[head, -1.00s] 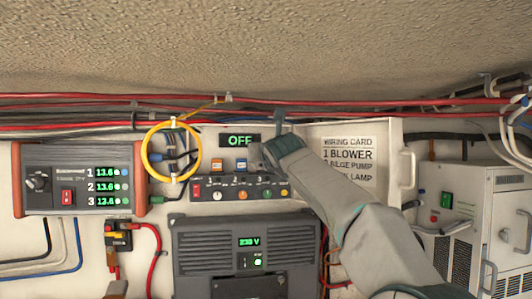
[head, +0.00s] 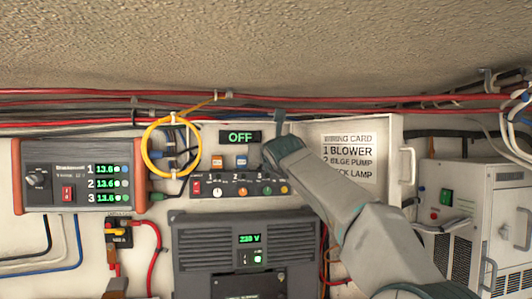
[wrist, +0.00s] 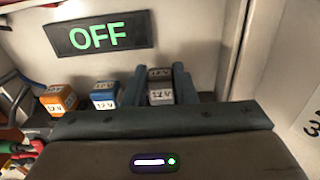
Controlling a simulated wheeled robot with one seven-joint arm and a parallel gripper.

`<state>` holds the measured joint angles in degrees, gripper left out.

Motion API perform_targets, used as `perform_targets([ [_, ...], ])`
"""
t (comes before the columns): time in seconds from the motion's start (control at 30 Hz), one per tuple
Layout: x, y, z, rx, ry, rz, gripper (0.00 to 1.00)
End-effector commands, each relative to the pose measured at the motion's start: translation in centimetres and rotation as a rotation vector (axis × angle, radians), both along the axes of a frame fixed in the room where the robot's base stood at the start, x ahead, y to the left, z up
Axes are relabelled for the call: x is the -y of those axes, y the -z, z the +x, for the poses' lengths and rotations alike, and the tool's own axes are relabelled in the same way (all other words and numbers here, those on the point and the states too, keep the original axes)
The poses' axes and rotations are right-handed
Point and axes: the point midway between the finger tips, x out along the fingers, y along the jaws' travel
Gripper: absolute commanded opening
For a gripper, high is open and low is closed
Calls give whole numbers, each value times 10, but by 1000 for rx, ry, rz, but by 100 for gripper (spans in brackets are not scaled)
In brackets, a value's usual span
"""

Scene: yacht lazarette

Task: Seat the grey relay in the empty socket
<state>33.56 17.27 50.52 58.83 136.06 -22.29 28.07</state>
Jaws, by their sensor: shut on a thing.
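The grey relay (wrist: 160,94), marked 12 V, sits upright between the two blue-grey fingers of my gripper (wrist: 161,85) in the wrist view. The fingers are shut on it from left and right. In the head view my gripper (head: 267,163) is at the right end of the relay block (head: 209,191), right of the blue relay; the grey relay is not clear there. The orange relay (wrist: 58,100) and blue relay (wrist: 104,95) stand in a row to its left. The socket under the grey relay is hidden, so I cannot tell whether it is seated.
A display (head: 240,137) above the relays reads OFF. A yellow cable loop (head: 147,158) hangs left of the block. An open door with a wiring card (head: 348,157) stands close on the right. Red cables run above, and a grey 230 V unit (head: 200,237) is below.

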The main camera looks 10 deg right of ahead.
Motion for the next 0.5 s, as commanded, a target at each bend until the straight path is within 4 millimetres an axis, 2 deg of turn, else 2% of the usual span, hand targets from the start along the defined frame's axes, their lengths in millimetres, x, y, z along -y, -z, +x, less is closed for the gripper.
perform_targets([
  [0.4,0,11,0,1,0,0,0],
  [0.43,0,10,0,1,0,0,33],
  [0.5,0,9,0,1,0,0,50],
])
